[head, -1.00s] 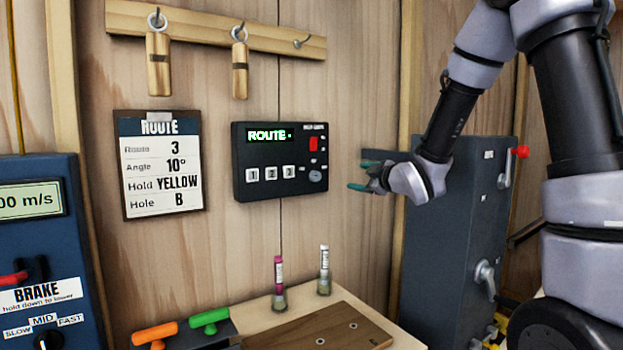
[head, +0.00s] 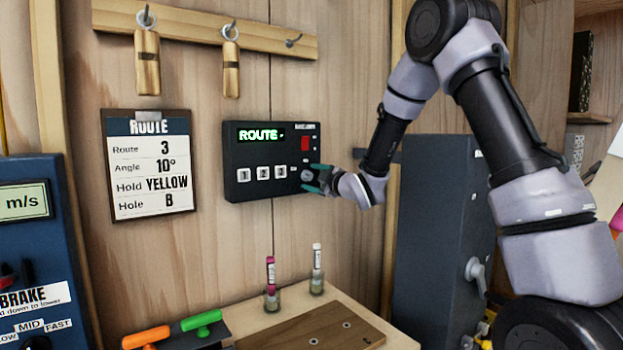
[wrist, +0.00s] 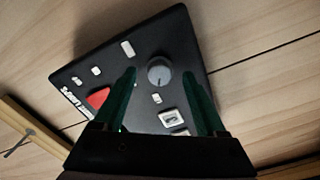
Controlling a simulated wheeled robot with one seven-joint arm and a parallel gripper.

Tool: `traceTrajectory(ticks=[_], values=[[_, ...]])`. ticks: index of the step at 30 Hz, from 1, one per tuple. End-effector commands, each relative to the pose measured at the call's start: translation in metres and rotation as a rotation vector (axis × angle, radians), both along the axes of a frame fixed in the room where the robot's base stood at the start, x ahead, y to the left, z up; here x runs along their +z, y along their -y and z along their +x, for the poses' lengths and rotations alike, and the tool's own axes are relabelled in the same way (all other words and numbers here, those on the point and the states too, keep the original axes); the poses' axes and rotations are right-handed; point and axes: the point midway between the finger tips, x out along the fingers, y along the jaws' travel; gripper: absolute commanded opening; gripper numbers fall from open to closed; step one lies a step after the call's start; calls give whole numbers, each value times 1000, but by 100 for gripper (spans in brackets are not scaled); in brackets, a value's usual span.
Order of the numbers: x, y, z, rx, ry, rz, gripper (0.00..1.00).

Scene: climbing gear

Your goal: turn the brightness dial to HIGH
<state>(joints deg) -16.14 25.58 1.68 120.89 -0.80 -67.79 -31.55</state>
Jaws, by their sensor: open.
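A black control box (head: 240,190) with a green ROUTE display hangs on the wooden wall. Its round grey dial (wrist: 160,72) shows in the wrist view, between and just beyond the tips of my gripper (wrist: 162,82). The gripper is open, with one green finger on each side of the dial in that view. In the head view my gripper (head: 316,178) is at the box's lower right corner and partly covers the dial area. I cannot read which setting the dial points to.
The box also carries a red button (wrist: 98,98) and white number buttons (head: 263,173). A ROUTE card (head: 152,205) hangs to its left. A grey cabinet (head: 430,230) stands right of it.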

Motion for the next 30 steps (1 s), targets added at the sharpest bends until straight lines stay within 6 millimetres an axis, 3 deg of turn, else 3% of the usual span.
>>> traceTrajectory(ticks=[11, 15, 17, 30], values=[[0, -4, 5, 1, 0, 0, 74], [0, -4, 5, 0, 0, 0, 20], [0, -4, 5, 0, 0, 0, 0], [0, -3, 5, 0, -47, 70, 0]])
